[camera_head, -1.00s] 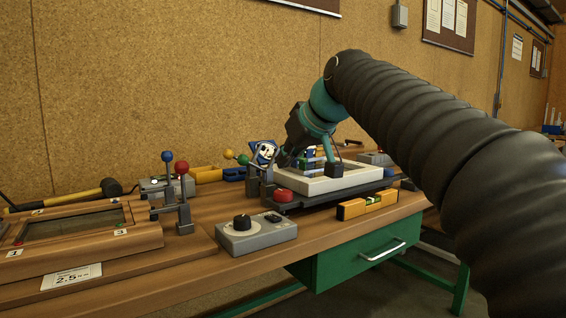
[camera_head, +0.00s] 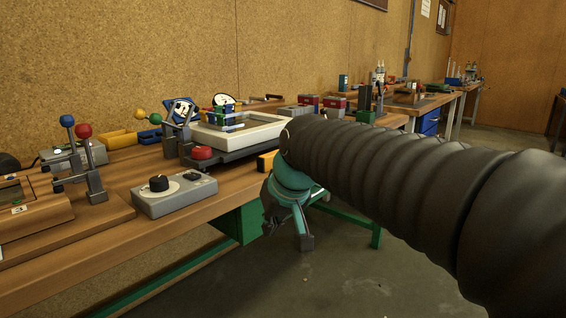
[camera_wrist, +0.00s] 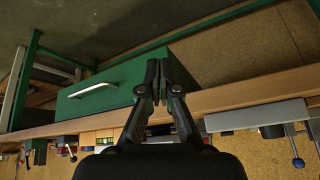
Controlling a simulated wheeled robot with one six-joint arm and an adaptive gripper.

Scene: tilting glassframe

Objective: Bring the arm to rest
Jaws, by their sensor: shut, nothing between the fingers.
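My gripper (camera_head: 268,228) hangs in front of the workbench, below the tabletop edge, at the end of my dark ribbed arm; in the head view it is partly hidden behind its teal wrist. In the wrist view my gripper (camera_wrist: 158,72) has its two black fingers together with nothing between them. The wrist view shows the bench's green drawer (camera_wrist: 98,97) beyond the fingers, with the bench edge (camera_wrist: 230,99) behind them. The white frame (camera_head: 262,134) stands on its dark base on the bench, apart from my gripper.
A grey box with a black knob (camera_head: 172,192), a red button (camera_head: 202,153) and levers with red (camera_head: 84,131) and blue balls stand on the bench. A green bench leg (camera_head: 376,226) stands near my arm. The floor (camera_head: 370,280) in front is open.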

